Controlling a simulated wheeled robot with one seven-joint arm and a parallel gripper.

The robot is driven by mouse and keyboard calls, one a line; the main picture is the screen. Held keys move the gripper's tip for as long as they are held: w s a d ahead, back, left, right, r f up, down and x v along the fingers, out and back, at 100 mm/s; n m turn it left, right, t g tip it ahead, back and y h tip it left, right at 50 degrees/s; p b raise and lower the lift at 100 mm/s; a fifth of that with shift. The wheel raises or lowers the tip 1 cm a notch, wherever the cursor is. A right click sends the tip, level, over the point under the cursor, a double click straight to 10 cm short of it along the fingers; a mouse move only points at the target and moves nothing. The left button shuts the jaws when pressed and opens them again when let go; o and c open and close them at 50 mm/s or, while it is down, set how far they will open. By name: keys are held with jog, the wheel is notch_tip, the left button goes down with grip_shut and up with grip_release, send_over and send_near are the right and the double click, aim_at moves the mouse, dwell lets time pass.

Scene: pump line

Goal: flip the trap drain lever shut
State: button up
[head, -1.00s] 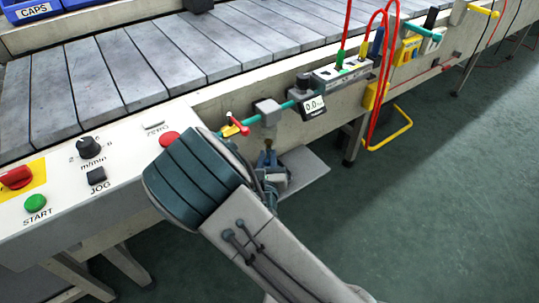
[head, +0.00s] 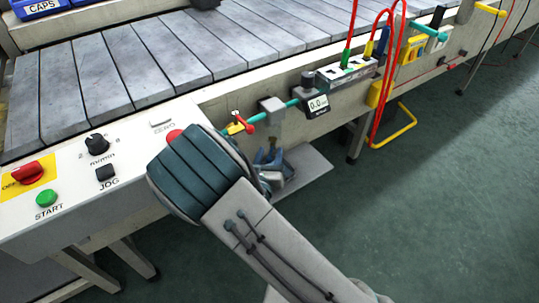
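The teal pipe (head: 259,117) along the conveyor's side carries a grey block (head: 272,106), which looks like the trap head, with a body hanging below it. A red lever (head: 247,124) with a yellow piece (head: 235,128) beside it sits on the pipe left of the block. No drain lever can be made out under the trap. My gripper (head: 268,160) appears as small blue and grey parts just below the trap, partly behind my arm. Whether its fingers are apart, or touch anything, cannot be told.
A control panel (head: 115,150) with START and JOG buttons is at left. A gauge (head: 317,105) sits on the pipe to the right. Red hoses (head: 388,80) and a yellow bar (head: 394,136) lie further right. A grey plate (head: 311,172) is below the trap. The green floor is clear.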

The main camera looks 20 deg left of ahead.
jog(key=shift+s, duration=0.15)
jog(key=s+p, duration=0.2)
jog(key=s, duration=1.1)
jog(key=shift+s+d+p, duration=0.25)
jog(key=shift+d+p, duration=0.15)
jog(key=shift+d, duration=0.05)
jog(key=w+d+r+m+g+h+p, duration=0.2)
jog(key=d+r+m+h+p, duration=0.1)
jog(key=d+r+m+h, duration=0.3)
jog(key=w+d+r+m+g+h+p, duration=0.3)
jog(key=d+r+m+h+p, duration=0.15)
jog(key=d+r, duration=0.3)
jog(key=s+d+r+m+g+h+p, duration=0.1)
jog(key=s+d+r+m+g+p, duration=0.15)
jog(key=d+r+m+g, duration=0.35)
jog(key=s+d+r+m+g+h+p, duration=0.1)
jog(key=s+d+r+m+g+p, duration=0.2)
jog(key=d+m, duration=0.35)
jog(key=s+d+r+m+y+p, duration=0.2)
jog(key=r+m+y+p, duration=0.3)
jog(key=r+m, duration=0.3)
jog(key=s+d+r+m+g+y+p, duration=0.1)
jog(key=r+m+y+p, duration=0.5)
jog(key=r, duration=0.8)
jog(key=shift+s+d+r+m+p, duration=0.2)
jog(key=shift+s+d+m+p, duration=0.3)
jog(key=shift+s+m+p, duration=0.55)
